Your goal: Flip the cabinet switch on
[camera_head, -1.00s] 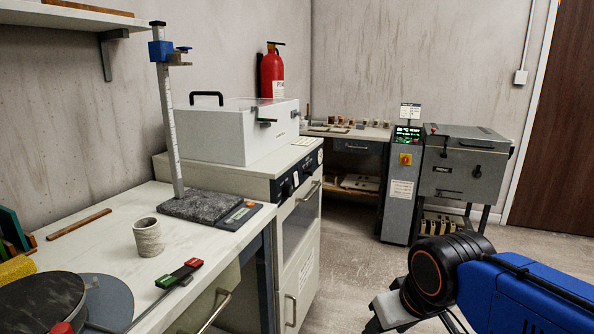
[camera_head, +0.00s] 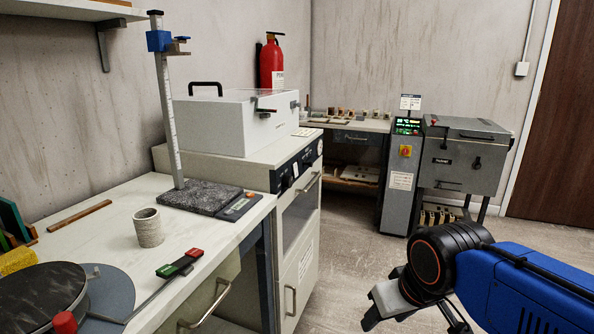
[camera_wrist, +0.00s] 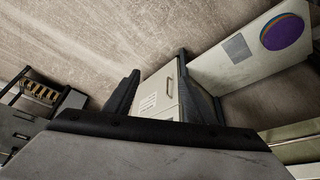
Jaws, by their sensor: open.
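A tall grey control cabinet (camera_head: 399,205) stands on the floor at the back, right of centre in the head view. A red knob on a yellow plate, a switch (camera_head: 405,151), is on its front, below a lit green display. I cannot tell the knob's position at this size. My gripper (camera_wrist: 157,62) is open and empty, its two dark fingers apart in the wrist view. In the head view my arm is at the lower right, well in front of the cabinet and apart from it, with the gripper pointing down and partly cut off.
A grey lidded box on legs (camera_head: 462,160) stands right of the cabinet. A white bench cabinet (camera_head: 300,265) and a worktop (camera_head: 100,235) with a cup (camera_head: 148,228) line the left. The floor (camera_head: 350,260) between is clear.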

